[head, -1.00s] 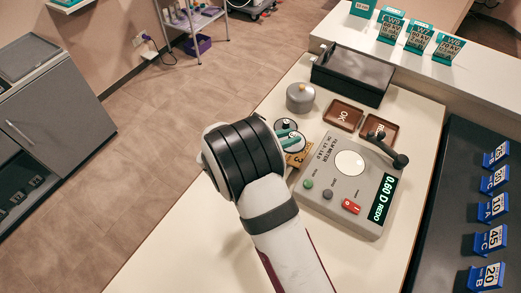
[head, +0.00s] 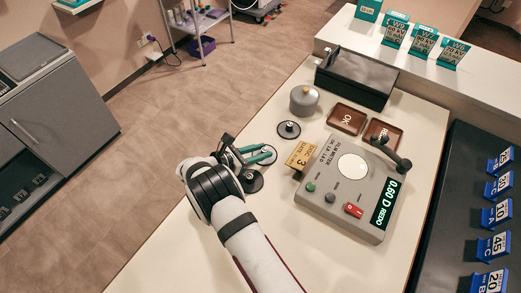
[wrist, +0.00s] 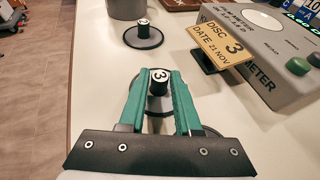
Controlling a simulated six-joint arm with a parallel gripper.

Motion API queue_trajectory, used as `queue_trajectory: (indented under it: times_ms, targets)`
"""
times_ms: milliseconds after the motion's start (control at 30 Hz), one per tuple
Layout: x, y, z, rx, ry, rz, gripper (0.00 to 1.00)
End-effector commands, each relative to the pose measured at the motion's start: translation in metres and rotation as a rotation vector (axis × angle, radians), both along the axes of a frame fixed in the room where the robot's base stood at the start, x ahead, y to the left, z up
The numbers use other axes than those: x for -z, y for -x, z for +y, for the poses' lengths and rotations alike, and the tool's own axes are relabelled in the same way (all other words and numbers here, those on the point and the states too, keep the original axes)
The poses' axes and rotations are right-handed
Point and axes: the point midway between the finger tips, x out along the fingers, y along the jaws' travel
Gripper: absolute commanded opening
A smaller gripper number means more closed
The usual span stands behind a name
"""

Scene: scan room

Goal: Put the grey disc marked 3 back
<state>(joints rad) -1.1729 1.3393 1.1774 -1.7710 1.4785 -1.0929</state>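The pale grey disc (wrist: 137,86) has a black knob (wrist: 159,88) whose white top reads 3. In the wrist view my gripper (wrist: 159,80) has its two teal fingers closed on either side of that knob. Much of the disc is hidden by the fingers and the gripper plate. In the head view my gripper (head: 266,154) is over the pale table, left of the meter, with the thin disc rim around its fingertips. I cannot tell whether the disc touches the table. A yellow card (head: 300,155) reading disc 3 stands beside the meter (head: 348,190).
A darker disc with a black knob (head: 289,129) lies just beyond my gripper; another dark round piece (head: 250,181) is close on its near side. A grey pot (head: 304,100), brown trays (head: 347,118) and a black box (head: 355,78) stand farther back. The table's left edge is near.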

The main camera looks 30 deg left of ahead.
Motion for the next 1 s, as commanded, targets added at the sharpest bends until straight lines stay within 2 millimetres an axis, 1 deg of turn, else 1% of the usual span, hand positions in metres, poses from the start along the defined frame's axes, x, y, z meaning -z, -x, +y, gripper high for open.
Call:
queue_trajectory:
  times_ms: [33,100,333,433,533,700,800,900,1000]
  targets:
    - [0.000,0.000,0.000,0.000,0.000,0.000,0.43]
    - [0.000,0.000,0.000,0.000,0.000,0.000,0.55]
    - [0.000,0.000,0.000,0.000,0.000,0.000,0.55]
    - [-0.005,0.002,0.001,-0.001,0.000,0.000,0.55]
    - [-0.013,0.020,0.010,-0.005,-0.001,0.000,0.55]
    - [-0.032,0.063,0.027,-0.005,-0.002,-0.001,0.55]
    - [-0.041,0.083,0.035,-0.004,-0.001,-0.001,0.55]
    - [-0.047,0.096,0.040,-0.002,-0.001,0.000,0.55]
    - [-0.049,0.102,0.042,-0.001,0.000,-0.001,0.55]
